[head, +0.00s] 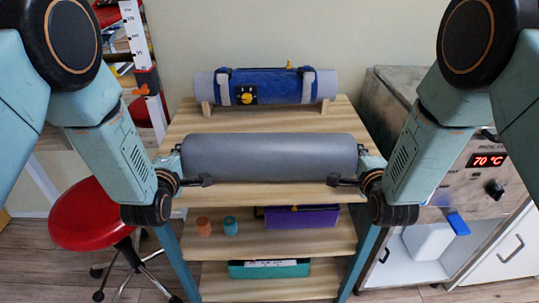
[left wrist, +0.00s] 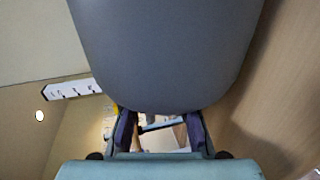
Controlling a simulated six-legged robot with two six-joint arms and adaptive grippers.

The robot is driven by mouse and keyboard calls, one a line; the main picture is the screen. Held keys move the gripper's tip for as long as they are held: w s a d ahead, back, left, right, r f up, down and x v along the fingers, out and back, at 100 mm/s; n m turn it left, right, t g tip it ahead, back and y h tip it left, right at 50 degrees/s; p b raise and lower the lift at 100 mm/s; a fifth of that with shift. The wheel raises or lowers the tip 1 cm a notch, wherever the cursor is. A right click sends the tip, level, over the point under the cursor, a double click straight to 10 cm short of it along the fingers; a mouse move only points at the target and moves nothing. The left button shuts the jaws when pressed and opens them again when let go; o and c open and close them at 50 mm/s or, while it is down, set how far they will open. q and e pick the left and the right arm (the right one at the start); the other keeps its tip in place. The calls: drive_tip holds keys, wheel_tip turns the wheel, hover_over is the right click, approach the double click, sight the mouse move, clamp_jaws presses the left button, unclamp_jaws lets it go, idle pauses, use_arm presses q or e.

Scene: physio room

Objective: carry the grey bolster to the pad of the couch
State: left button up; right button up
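The grey bolster (head: 270,157) lies crosswise at the front of the wooden rack's top shelf (head: 195,120). My left gripper (head: 188,166) is at its left end with its fingers spread, one by the front lower edge and one further back. My right gripper (head: 352,166) is placed the same way at the right end. In the left wrist view the bolster (left wrist: 170,50) fills the upper middle and hides the fingertips of my left gripper (left wrist: 160,122); a gap shows between its fingers. Whether the bolster touches the fingers is unclear. The couch is not recognisable in view.
A blue-wrapped grey roll (head: 320,86) rests on wooden supports behind the bolster. Lower shelves hold small cups (head: 230,226), a purple box (head: 302,217) and a green box (head: 268,268). A red stool (head: 90,215) stands left; a metal heating unit (head: 480,180) stands right.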

use_arm(q)
drive_tip(key=shift+w+d, duration=0.1)
use_arm(e)
drive_tip(key=shift+w+a, duration=0.1)
drive_tip(key=shift+a, duration=0.15)
